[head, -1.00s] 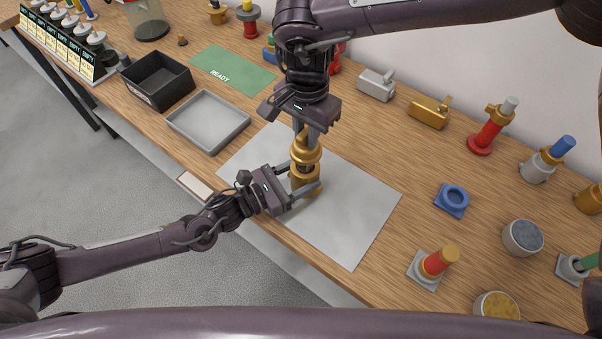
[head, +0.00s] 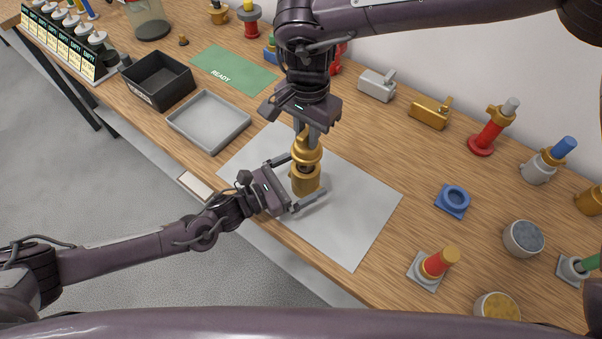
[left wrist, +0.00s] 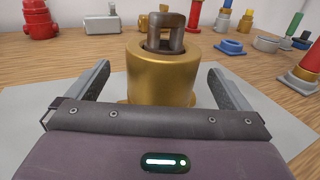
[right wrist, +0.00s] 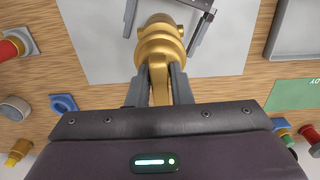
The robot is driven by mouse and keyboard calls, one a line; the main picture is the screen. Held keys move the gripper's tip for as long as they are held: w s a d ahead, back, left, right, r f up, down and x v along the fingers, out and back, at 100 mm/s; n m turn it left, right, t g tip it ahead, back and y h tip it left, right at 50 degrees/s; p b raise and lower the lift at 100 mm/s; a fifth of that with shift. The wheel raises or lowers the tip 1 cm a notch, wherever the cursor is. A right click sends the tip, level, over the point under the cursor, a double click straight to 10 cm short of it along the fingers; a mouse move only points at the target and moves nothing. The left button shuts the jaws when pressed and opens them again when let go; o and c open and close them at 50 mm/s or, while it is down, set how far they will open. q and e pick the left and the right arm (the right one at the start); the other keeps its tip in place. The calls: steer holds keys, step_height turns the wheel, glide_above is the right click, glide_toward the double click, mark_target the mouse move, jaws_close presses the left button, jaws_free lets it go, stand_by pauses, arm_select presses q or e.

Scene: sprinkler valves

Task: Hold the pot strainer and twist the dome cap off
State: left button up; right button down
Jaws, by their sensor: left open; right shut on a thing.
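The pot strainer's gold cylindrical body (head: 306,184) stands upright on the grey mat (head: 352,222). My right gripper (head: 307,132) points down and is shut on the gold dome cap (head: 307,155), directly above the body. In the right wrist view its fingers grip the narrow end of the cap (right wrist: 160,45). My left gripper (left wrist: 158,70) is open, its fingers on either side of the body with gaps.
A grey tray (head: 168,126), a black bin (head: 134,88) and a green READY mat (head: 240,70) lie to the left. Several valves, a blue ring base (head: 452,212) and round tubs (head: 508,240) stand to the right.

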arm_select(q)
steer(key=v, duration=1.2)
steer(key=shift+w, duration=0.1)
steer(key=shift+a, duration=0.1)
